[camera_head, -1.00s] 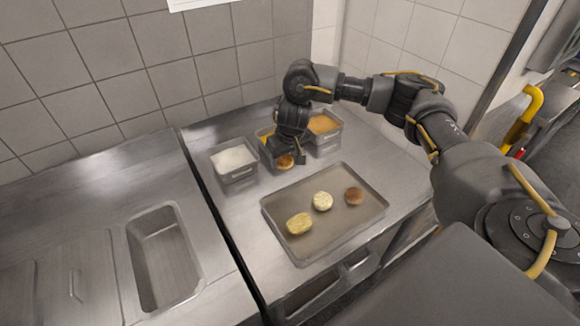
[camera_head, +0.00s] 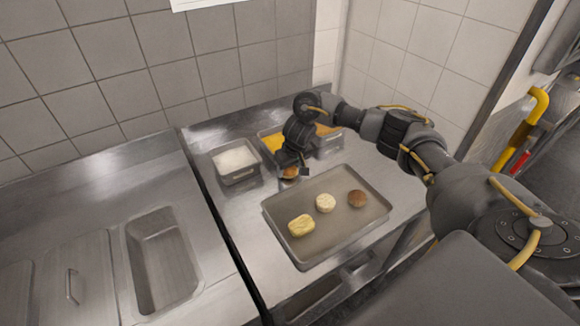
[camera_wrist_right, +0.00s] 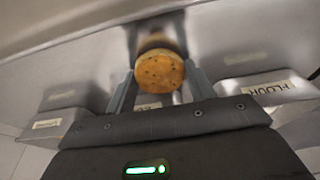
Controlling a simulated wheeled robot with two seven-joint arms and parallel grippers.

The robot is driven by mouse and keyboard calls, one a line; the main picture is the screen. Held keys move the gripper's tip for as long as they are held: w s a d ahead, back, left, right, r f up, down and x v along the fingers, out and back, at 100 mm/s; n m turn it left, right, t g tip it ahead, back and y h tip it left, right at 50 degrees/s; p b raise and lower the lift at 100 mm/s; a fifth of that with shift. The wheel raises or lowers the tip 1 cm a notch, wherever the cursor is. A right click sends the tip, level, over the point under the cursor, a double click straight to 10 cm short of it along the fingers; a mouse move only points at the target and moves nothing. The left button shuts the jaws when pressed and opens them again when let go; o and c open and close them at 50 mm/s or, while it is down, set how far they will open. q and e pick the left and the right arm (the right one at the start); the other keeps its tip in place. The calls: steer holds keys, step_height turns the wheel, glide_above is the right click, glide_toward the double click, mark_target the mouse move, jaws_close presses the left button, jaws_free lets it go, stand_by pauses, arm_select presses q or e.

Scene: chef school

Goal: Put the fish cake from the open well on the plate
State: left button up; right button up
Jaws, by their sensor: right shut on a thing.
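My right gripper (camera_head: 291,166) is shut on a round, orange-brown speckled cake (camera_head: 289,174), held above the counter near the back left of the tray. In the right wrist view the cake (camera_wrist_right: 159,71) sits between the two fingers (camera_wrist_right: 160,88). An open metal well (camera_head: 160,262) in the left counter looks empty. No plate is visible. My left gripper is not in view.
A metal tray (camera_head: 330,232) holds a yellow piece (camera_head: 301,225), a pale round piece (camera_head: 325,203) and a brown round piece (camera_head: 357,198). Behind are bins with white (camera_head: 240,178), yellow (camera_head: 272,142) and orange contents. A closed lid (camera_head: 92,275) lies left of the well.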

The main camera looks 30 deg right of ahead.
steer(key=shift+f, duration=0.1)
steer(key=o, duration=1)
steer(key=shift+r, duration=0.45)
steer(key=p+v, duration=0.2)
steer(key=v, duration=0.9)
steer(key=shift+s+r, duration=0.2)
steer(key=shift+s, duration=0.05)
